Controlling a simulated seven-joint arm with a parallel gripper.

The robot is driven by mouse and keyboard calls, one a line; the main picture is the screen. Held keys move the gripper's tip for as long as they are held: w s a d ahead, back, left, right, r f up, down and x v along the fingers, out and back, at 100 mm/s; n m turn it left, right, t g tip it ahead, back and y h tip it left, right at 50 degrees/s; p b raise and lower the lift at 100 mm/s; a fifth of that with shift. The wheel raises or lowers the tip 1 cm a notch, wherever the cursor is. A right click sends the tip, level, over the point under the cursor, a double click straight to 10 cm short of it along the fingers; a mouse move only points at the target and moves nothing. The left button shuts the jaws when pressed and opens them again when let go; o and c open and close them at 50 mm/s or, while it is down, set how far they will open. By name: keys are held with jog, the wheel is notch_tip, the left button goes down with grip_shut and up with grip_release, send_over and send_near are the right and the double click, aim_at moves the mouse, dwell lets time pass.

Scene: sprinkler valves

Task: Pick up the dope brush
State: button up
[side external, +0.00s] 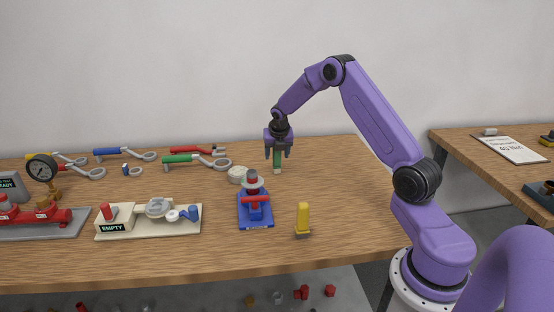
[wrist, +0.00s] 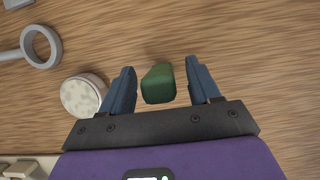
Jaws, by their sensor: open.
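A green-handled upright tool (side external: 277,164) with a pale lower end, which looks like the dope brush, stands on the table towards the back right. My gripper (side external: 278,155) points down over it with its jaws open. In the wrist view the green handle (wrist: 158,84) is between the two blue fingers of my gripper (wrist: 160,70), with a gap on each side. The fingers do not visibly touch it. Its lower end is hidden in the wrist view.
A round pale-topped tin (side external: 238,174) stands just left of the tool; it also shows in the wrist view (wrist: 84,95). A blue stand with a red valve (side external: 255,205) and a yellow-handled tool (side external: 303,220) are nearer the front. The table's right side is clear.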

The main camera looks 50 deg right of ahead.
jog(key=c, duration=1)
jog(key=shift+c, duration=0.3)
jog(key=shift+r, duration=0.15)
jog(key=shift+r, duration=0.55)
jog(key=s+a+r, duration=0.3)
jog(key=s+r, duration=0.2)
jog(key=s, duration=0.1)
jog(key=s+a+r, duration=0.2)
jog(key=s+r, duration=0.4)
jog(key=shift+s+a+r, duration=0.3)
jog(key=shift+s+a, duration=0.1)
